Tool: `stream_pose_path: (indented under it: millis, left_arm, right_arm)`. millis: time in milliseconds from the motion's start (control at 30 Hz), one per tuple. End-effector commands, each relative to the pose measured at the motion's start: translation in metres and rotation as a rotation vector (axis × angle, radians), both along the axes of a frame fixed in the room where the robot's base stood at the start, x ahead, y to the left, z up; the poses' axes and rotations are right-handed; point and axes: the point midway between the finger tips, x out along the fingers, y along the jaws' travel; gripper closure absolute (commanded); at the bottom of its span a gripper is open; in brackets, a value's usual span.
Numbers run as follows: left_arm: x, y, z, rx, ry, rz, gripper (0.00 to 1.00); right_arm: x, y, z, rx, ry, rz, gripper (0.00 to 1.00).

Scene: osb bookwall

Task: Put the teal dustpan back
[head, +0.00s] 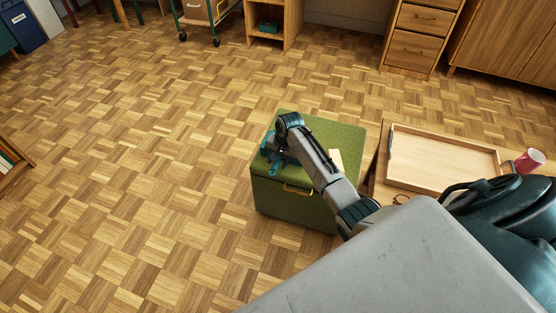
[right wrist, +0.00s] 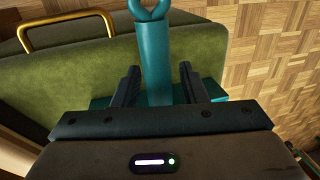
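The teal dustpan (right wrist: 155,60) lies on the green box seat (head: 335,130), partly hidden by my right gripper (head: 277,155). In the right wrist view, its round handle with a loop at the end runs between the two fingers of my right gripper (right wrist: 158,85). A gap shows between the handle and the right-hand finger, and a thinner one on the left, so the fingers look open around it. The teal pan part shows on both sides, mostly hidden behind the gripper body. In the head view some teal (head: 273,166) shows under the gripper. My left gripper is out of view.
The seat has a yellow handle (head: 298,189) on its front. A wooden tray (head: 440,178) and a pink cup (head: 530,160) stand on a table at right. A wooden cubby (head: 289,25) and drawers (head: 420,38) stand at the back.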

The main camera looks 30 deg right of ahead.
Motion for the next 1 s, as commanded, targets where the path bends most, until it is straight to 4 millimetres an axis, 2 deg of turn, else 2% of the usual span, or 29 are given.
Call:
stream_pose_path:
  millis: [367, 467, 800, 1000]
  left_arm:
    - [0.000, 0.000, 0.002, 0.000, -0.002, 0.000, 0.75]
    - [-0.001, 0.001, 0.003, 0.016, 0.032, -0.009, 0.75]
    - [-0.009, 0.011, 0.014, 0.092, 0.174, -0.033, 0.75]
    - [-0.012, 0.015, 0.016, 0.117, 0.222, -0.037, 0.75]
  right_arm:
    - [0.000, -0.001, 0.006, 0.000, -0.001, 0.000, 0.59]
    - [-0.002, -0.002, 0.020, 0.000, -0.003, 0.000, 0.59]
    - [-0.012, -0.012, 0.090, -0.002, -0.003, -0.001, 0.59]
    - [-0.016, -0.015, 0.114, 0.000, -0.001, 0.000, 0.59]
